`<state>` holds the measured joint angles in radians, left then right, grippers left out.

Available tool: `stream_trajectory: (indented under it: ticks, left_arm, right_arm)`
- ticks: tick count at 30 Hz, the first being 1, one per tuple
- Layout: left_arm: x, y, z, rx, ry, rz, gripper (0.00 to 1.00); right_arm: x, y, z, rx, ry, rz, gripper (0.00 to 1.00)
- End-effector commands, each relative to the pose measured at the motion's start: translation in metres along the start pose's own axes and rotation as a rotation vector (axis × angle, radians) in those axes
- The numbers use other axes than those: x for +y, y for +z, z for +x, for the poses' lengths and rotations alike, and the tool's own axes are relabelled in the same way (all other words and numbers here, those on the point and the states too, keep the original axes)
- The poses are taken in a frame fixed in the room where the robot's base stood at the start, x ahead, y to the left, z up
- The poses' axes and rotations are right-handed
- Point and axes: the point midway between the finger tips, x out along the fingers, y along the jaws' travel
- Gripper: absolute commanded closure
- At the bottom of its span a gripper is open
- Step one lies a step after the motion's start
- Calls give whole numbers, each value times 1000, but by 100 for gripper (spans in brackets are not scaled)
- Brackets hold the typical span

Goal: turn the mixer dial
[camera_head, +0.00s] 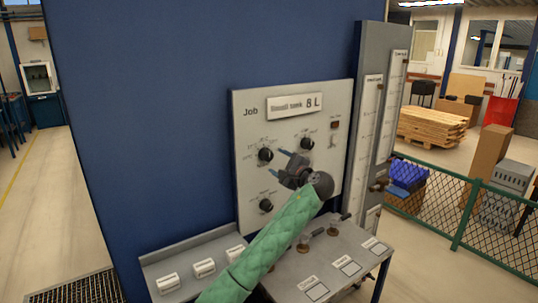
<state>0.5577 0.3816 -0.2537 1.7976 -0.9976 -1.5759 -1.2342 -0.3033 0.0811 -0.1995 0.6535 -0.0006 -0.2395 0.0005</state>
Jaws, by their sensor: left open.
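A pale control panel (244,117) carries a "Job" plate reading "Small tank 8 L" (294,106). Three black dials show on it: upper left (265,155), upper right (307,144) and lower left (266,205). Their labels are too small to read, so I cannot tell which is the mixer dial. My left gripper (275,161) is in front of the panel's middle, its blue-tipped fingers apart and pointing left, just right of the upper left dial. I see nothing between them. The gripper and its green-sleeved arm hide the panel's lower middle. My right gripper is not in view.
A small switch (334,141) is at the panel's right. A sloped desk (283,284) with labelled plates and small levers juts out below. A tall grey gauge column (367,58) stands right of the panel. A green fence (464,215) runs further right.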

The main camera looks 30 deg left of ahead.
Motion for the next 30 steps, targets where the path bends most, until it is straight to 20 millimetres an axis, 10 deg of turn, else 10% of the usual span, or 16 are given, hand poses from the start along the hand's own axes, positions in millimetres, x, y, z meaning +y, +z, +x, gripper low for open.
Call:
stream_trajectory:
  ticks: [13, 26, 30]
  left_arm:
    - [-2, 1, 57, 1, 2, 0, 41]
    - [1, 0, 66, 2, 1, -3, 41]
    - [1, 0, 66, 3, 1, -3, 64]
  right_arm:
    - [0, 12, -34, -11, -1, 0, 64]
    - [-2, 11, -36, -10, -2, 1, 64]
    - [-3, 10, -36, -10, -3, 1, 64]
